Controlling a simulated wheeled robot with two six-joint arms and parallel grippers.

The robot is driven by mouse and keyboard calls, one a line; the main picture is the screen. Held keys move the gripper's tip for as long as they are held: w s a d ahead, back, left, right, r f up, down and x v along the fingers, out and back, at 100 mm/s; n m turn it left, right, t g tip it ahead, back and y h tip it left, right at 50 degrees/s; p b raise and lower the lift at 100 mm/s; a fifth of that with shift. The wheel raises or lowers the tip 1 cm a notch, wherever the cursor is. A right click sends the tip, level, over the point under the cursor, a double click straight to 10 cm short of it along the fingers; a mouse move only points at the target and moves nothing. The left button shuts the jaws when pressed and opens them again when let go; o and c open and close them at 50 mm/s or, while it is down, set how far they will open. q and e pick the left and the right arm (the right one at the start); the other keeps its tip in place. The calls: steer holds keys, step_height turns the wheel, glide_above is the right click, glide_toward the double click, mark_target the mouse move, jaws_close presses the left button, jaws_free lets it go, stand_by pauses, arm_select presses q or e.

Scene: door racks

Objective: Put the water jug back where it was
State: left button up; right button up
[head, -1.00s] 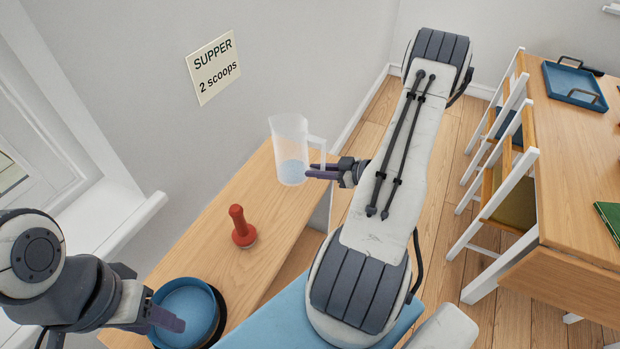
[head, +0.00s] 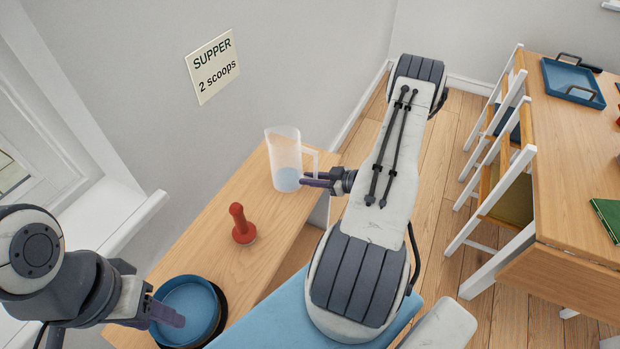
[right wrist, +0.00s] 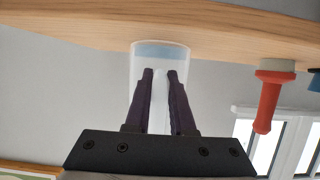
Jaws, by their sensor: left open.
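The water jug (head: 284,160) is clear with a handle and a little blue water at the bottom. It is upright at the far end of the wooden counter, near the wall. My right gripper (head: 305,181) is shut on its handle from the right. In the right wrist view, which is upside down, the jug (right wrist: 160,62) shows between and beyond the fingers (right wrist: 160,75). My left gripper (head: 172,314) is open and empty above the blue bowl, at the near end.
The wooden counter (head: 205,245) also holds a red-handled tool (head: 240,225) and a blue bowl (head: 190,300). A sign (head: 213,68) reading "SUPPER 2 scoops" hangs on the wall. A table (head: 570,150) with a blue tray (head: 573,83) and chairs stands at right.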

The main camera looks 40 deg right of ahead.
steer(key=o, duration=0.4)
steer(key=shift+r, duration=0.1)
steer(key=b+v, duration=0.2)
steer(key=v, duration=1)
steer(key=shift+r, duration=0.1)
